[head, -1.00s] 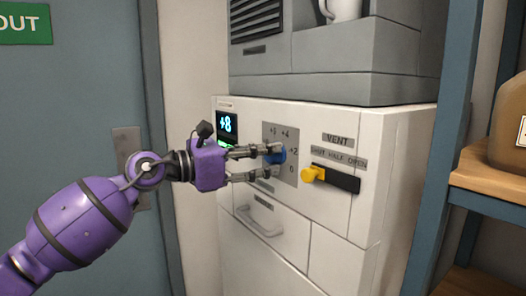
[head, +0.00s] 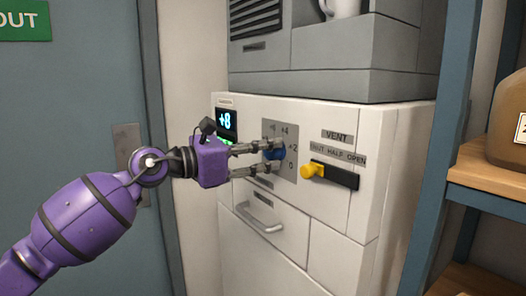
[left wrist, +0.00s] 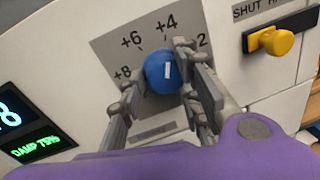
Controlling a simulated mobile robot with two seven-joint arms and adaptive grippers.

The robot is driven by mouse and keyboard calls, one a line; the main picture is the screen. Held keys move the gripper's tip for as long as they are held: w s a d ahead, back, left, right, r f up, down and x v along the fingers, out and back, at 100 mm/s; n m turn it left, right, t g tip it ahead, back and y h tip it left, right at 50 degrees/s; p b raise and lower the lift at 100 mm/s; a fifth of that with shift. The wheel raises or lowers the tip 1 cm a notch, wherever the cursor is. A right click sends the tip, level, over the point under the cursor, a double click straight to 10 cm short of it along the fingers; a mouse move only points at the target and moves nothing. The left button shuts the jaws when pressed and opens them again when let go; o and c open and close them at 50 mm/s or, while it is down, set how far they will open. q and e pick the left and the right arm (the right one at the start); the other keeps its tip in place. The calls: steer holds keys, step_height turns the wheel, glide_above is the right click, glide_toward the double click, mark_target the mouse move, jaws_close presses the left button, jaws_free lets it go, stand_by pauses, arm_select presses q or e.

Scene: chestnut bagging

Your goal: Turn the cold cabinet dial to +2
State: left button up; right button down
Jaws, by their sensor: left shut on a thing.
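The blue cold cabinet dial (head: 274,154) sits on a grey plate with numbers around it on the white cabinet front. In the left wrist view the dial (left wrist: 160,76) shows a short white mark, roughly upright toward the +6 and +4 side; its exact setting is hard to tell. My left gripper (head: 274,155) is shut on the dial, with one finger above and one below it in the head view. The fingers hide part of the dial and some numbers. The display (head: 227,123) left of the plate reads +8. My right gripper is not in view.
A yellow vent lever (head: 312,171) on a black slot sits close to the right of the dial. A drawer handle (head: 260,218) is below. A grey unit stands on top. A wooden shelf (head: 488,178) with a brown container is at the right.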

arm_select(q)
steer(key=shift+w+a+r+m, duration=0.1)
steer(key=shift+m, duration=0.3)
steer(key=shift+r+m+y+b, duration=0.2)
steer(key=shift+m+b, duration=0.3)
steer(key=shift+m, duration=0.85)
steer(key=shift+r+m+y+b, duration=0.2)
steer(key=shift+m+b, duration=0.35)
steer(key=shift+m, duration=0.75)
steer(key=shift+r+m+y+b, duration=0.15)
steer(key=shift+m+b, duration=0.35)
steer(key=shift+m, duration=0.85)
steer(key=shift+r, duration=0.1)
steer(key=o, duration=0.7)
steer(key=shift+o, duration=1.3)
steer(key=shift+f, duration=0.2)
steer(key=shift+s+f, duration=0.1)
steer(key=shift+s, duration=0.1)
